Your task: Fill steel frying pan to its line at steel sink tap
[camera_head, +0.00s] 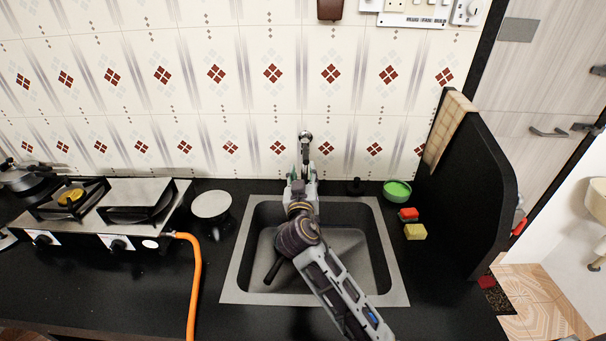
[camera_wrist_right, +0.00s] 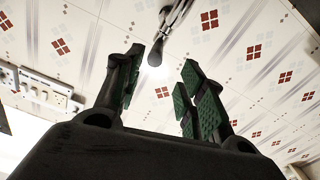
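The steel sink (camera_head: 234,275) is set into the black counter. The tap (camera_head: 305,137) rises at the wall behind it; its metal spout (camera_wrist_right: 174,18) shows at the top of the right wrist view. My right arm reaches across the sink. My right gripper (camera_head: 303,170) is at the tap, its green-padded fingers (camera_wrist_right: 172,62) apart with nothing held between them. The spout is beyond the fingertips; contact cannot be told. A dark handle-like bar (camera_head: 273,272) sticks out below my arm over the basin. I cannot make out the frying pan's body or its line. My left gripper is out of view.
A gas stove (camera_head: 112,212) with an orange hose (camera_head: 196,285) stands left, beside a white-topped round object (camera_head: 211,204). A green bowl (camera_head: 397,190), a red-topped block (camera_head: 408,214) and yellow sponge (camera_head: 415,231) lie right of the sink. A black partition (camera_head: 470,190) bounds the right.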

